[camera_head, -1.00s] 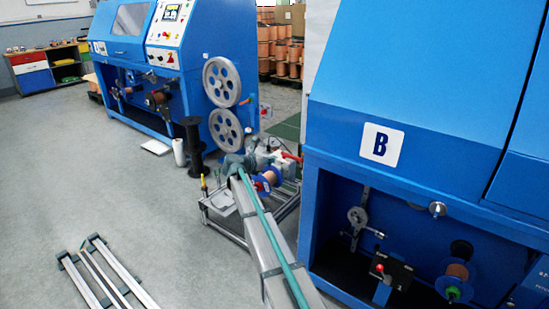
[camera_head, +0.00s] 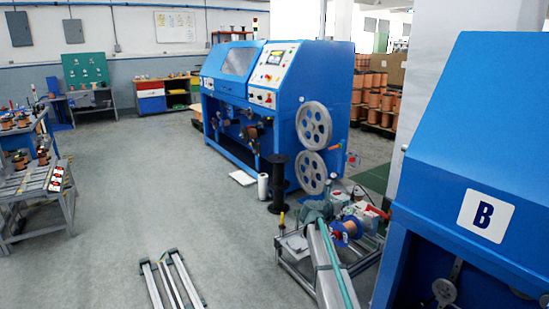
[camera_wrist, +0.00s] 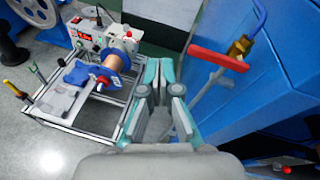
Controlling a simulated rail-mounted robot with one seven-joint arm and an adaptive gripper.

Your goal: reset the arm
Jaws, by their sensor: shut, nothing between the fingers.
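My gripper (camera_wrist: 160,72) shows in the wrist view with teal-edged grey fingers, shut and empty. In the head view my arm reaches forward from the bottom edge, and its teal end is near a small metal-framed cart (camera_head: 292,262). The cart also shows in the wrist view (camera_wrist: 62,122), to the left of my fingers. On it is a copper spool with a blue flange (camera_wrist: 117,62), apart from the fingers. A red-handled valve (camera_wrist: 218,58) is to the right of the fingers, in front of a blue surface.
Blue machine B (camera_head: 440,150) stands close on the right. Another blue machine with two grey pulleys (camera_head: 314,126) stands farther back. A black reel (camera_head: 278,182) is on the floor beside it. A bench (camera_head: 40,185) with spools is at left.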

